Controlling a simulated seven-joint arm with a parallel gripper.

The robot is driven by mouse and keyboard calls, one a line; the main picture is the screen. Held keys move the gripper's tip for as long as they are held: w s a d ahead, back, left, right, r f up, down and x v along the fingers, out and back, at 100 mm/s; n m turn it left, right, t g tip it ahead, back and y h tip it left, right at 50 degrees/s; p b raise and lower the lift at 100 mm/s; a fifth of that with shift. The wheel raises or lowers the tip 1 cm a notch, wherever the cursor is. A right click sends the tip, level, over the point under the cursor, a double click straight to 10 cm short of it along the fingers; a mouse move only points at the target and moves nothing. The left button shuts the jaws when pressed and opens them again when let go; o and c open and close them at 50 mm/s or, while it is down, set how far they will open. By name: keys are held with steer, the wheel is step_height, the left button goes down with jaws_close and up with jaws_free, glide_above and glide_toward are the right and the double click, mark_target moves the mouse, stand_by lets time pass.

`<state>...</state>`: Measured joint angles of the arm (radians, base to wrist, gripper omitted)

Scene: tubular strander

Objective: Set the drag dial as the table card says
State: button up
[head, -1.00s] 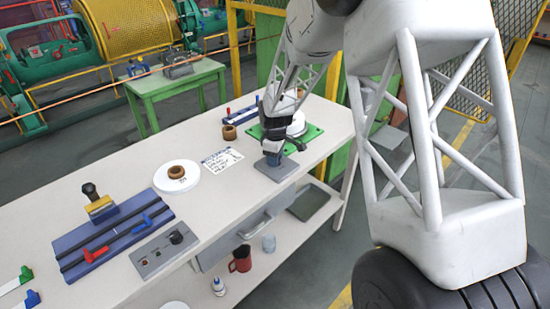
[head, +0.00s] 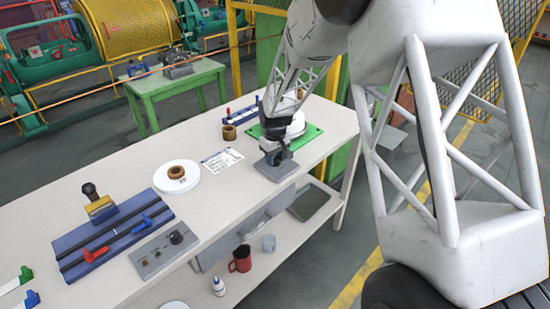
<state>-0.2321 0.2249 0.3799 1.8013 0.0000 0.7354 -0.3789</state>
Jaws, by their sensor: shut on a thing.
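My gripper (head: 270,145) points down over a small grey plate (head: 285,174) near the front edge of the white bench, towards its right end. It is shut on the drag dial (head: 273,158), a small grey piece standing on that plate. The fingers cover much of the dial, so its mark and scale cannot be read from here. The white table card (head: 222,160) lies flat on the bench just left of the plate. Its print is too small to read.
A green plate (head: 311,134) with a white round part stands just behind my gripper. A white disc (head: 176,180) with a brown ring, a blue rail fixture (head: 112,236) and a grey panel with a black knob (head: 176,238) are to the left. Bench between is clear.

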steer(key=o, duration=0.9)
steer(key=shift+o, duration=0.2)
steer(key=shift+r, duration=0.1)
steer(key=shift+r, duration=3.8)
